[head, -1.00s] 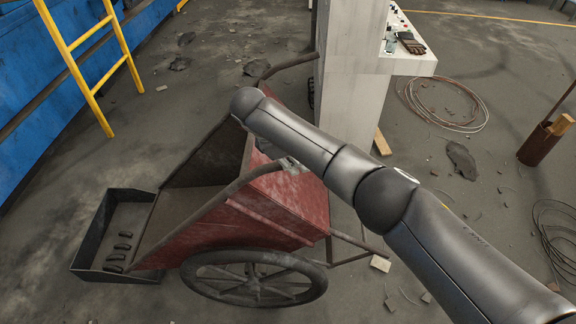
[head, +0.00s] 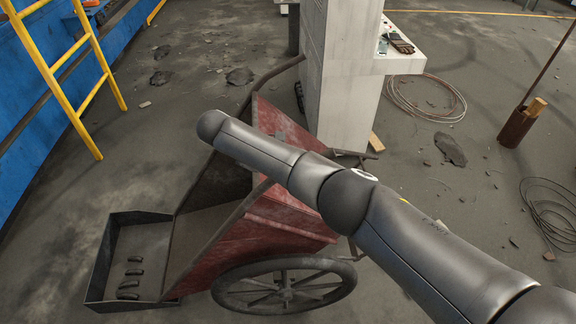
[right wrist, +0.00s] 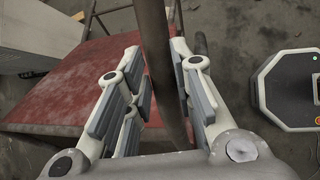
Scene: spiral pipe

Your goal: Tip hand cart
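The hand cart (head: 285,219) is red outside, with a worn dark inside and a spoked wheel (head: 284,285). It leans forward, its open front at the left low over a dark tray (head: 101,257). Several short dark pieces (head: 131,280) lie in the tray. My right arm crosses over the cart and hides part of it and the gripper in the head view. In the right wrist view my right gripper (right wrist: 166,95) has its fingers closed on both sides of a dark bar, the cart's handle (right wrist: 155,40). My left gripper is in neither view.
A white pillar with a control panel (head: 342,90) stands close behind the cart. A yellow ladder (head: 62,87) leans at the left. Coiled cable (head: 424,97), rubble (head: 449,150) and a brown container (head: 517,128) are on the right floor. Floor left of the cart is mostly clear.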

